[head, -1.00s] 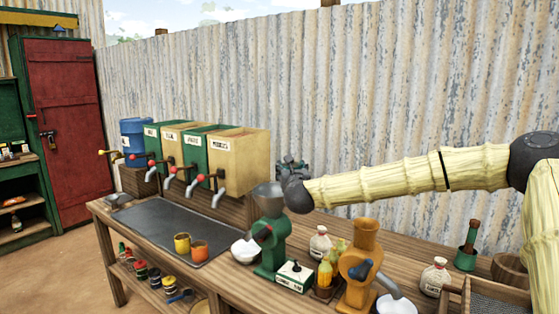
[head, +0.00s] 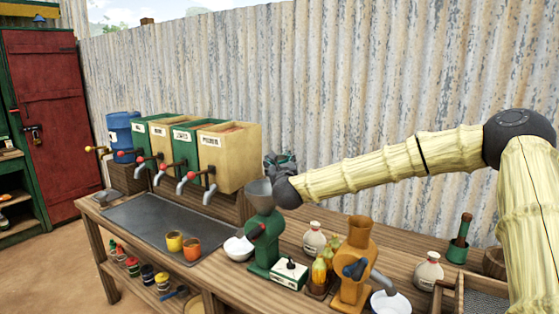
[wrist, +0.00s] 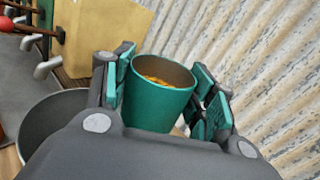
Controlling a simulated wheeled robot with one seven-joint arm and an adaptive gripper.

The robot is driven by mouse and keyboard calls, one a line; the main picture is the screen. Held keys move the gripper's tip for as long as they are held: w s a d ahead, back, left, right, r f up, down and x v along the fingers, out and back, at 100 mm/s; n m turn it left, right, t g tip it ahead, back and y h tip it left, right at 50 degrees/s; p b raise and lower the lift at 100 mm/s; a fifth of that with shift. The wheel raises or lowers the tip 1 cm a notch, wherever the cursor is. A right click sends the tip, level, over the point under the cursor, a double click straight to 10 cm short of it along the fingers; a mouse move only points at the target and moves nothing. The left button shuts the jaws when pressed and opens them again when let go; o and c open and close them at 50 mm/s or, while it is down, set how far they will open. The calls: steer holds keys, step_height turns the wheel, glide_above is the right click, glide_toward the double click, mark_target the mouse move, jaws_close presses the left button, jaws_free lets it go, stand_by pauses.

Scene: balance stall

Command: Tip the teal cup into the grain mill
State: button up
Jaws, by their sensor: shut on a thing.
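The teal cup (wrist: 158,95) is between the fingers of my gripper (wrist: 165,92) in the wrist view. It holds an orange-yellow filling and looks close to upright in the grip. In the head view my gripper (head: 280,167) is above and just right of the green mill's grey hopper (head: 259,190); the cup is hard to make out there. The hopper's grey bowl (wrist: 45,120) shows at the left in the wrist view, below and beside the cup. A green mill (head: 263,232) and an orange mill (head: 356,262) stand on the bench. I cannot tell which the task means.
A yellow cup (head: 175,241) and an orange cup (head: 192,249) stand on the dark mat (head: 140,222). A white bowl (head: 239,247), a green-and-white box (head: 290,272) and sacks (head: 313,238) crowd the mills.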

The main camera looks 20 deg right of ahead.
steer(key=shift+w+a+f+n+p, duration=0.25)
steer(key=shift+n+p, duration=0.15)
steer(key=shift+p, duration=0.1)
steer(key=shift+s+n+p, duration=0.15)
steer(key=shift+n+p, duration=0.25)
steer(key=shift+p, duration=0.05)
steer(key=shift+a+f+n+p, duration=0.1)
steer(key=shift+a+n+p, duration=0.05)
steer(key=shift+n+p, duration=0.15)
steer(key=shift+f+n+t+p, duration=0.1)
steer(key=shift+n+t+p, duration=0.15)
steer(key=shift+n+p, duration=1.25)
steer(key=shift+f+n+t+p, duration=0.1)
steer(key=shift+n+t+p, duration=0.15)
steer(key=shift+n+p, duration=1.25)
steer(key=shift+a+f+n+y+p, duration=0.25)
steer(key=shift+n+p, duration=0.8)
steer(key=shift+p, duration=0.35)
steer(key=shift+a+f+n+y+p, duration=0.15)
steer(key=shift+f+n+y+p, duration=0.1)
steer(key=shift+n+p, duration=1)
